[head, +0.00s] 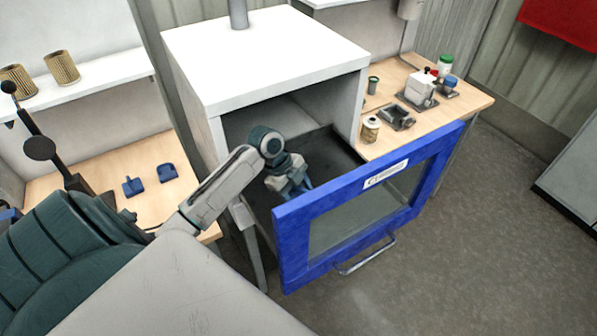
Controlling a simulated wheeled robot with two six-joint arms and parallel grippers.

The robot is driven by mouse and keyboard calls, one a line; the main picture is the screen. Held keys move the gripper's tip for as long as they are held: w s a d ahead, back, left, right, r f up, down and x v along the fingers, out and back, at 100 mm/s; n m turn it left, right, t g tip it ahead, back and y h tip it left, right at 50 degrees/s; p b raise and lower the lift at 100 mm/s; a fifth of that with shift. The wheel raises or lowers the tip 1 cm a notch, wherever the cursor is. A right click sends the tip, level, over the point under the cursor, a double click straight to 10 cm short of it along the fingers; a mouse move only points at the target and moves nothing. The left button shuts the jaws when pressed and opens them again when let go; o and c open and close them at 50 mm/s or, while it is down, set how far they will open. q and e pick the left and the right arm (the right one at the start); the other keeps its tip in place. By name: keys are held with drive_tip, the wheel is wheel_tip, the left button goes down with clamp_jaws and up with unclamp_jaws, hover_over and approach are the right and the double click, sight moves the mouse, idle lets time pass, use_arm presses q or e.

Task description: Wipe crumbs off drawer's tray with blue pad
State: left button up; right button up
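The drawer (275,235) is pulled out from the white cabinet; its front has a blue frame, a window and a bar handle. Its dark tray (335,148) shows only in part behind the front. My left gripper (298,187) is down inside the open drawer, just behind the blue front. A small blue piece shows at its fingertips; I cannot tell whether it is a pad or part of the fingers. Two blue objects, (133,186) and (168,172), lie on the wooden worktop at left; either may be a pad. No crumbs can be made out. My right gripper is not in view.
The cabinet's white top (265,55) overhangs the drawer's back. The right worktop (460,100) holds a filter cartridge (370,128), a grey metal part (397,117) and small jars. Two cartridges stand on the left shelf (95,75).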

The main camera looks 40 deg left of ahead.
sight(302, 188)
use_arm(q)
wheel_tip(302, 188, up, 2)
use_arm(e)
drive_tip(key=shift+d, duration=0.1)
use_arm(q)
drive_tip(key=shift+r, duration=0.1)
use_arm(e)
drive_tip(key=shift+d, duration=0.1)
use_arm(q)
wheel_tip(302, 188, up, 2)
drive_tip(key=shift+r, duration=0.4)
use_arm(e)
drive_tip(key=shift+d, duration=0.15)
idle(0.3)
